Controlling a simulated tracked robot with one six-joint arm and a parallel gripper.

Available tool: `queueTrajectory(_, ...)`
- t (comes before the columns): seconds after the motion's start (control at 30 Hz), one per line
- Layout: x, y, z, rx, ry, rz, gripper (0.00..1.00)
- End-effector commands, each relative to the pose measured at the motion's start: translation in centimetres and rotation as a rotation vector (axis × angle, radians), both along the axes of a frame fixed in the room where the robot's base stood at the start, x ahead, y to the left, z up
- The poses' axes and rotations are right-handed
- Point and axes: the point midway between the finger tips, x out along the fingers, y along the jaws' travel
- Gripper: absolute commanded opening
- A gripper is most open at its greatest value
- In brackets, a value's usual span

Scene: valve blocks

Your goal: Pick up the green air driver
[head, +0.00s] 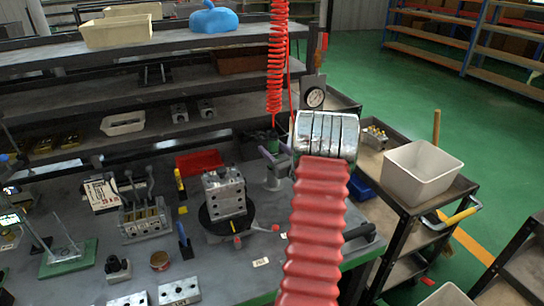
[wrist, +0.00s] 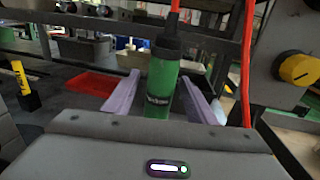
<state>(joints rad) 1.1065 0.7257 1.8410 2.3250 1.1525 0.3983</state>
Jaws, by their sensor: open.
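The green air driver (wrist: 161,82) hangs upright, with a black top and a red hose joined above it, in the wrist view. My gripper (wrist: 160,100) is open, its two purple fingers to the left and right of the driver. The fingers look spread wider than the driver; I cannot tell whether either touches it. In the head view the driver (head: 269,144) is a small dark green shape below the coiled red hose (head: 277,60). There my gripper (head: 279,158) is partly hidden behind my arm.
A valve block (head: 224,192) stands on a round black turntable (head: 228,220) left of my arm. A red tray (head: 200,161) lies behind it. A pressure gauge (head: 315,97) is to the right of the hose. A white bin (head: 422,172) sits on a cart at right.

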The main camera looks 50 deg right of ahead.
Motion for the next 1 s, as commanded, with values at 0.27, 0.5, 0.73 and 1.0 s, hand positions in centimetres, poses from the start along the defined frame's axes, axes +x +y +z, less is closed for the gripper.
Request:
queueTrajectory(0.27,-0.01,0.01,0.03,0.0,0.0,0.0,0.51)
queueTrajectory(0.5,0.0,0.02,0.03,0.0,0.0,0.0,0.48)
queueTrajectory(0.73,0.0,0.02,0.04,0.0,-0.001,0.0,0.32)
queueTrajectory(1.0,0.01,0.05,0.02,0.0,0.0,0.001,0.13)
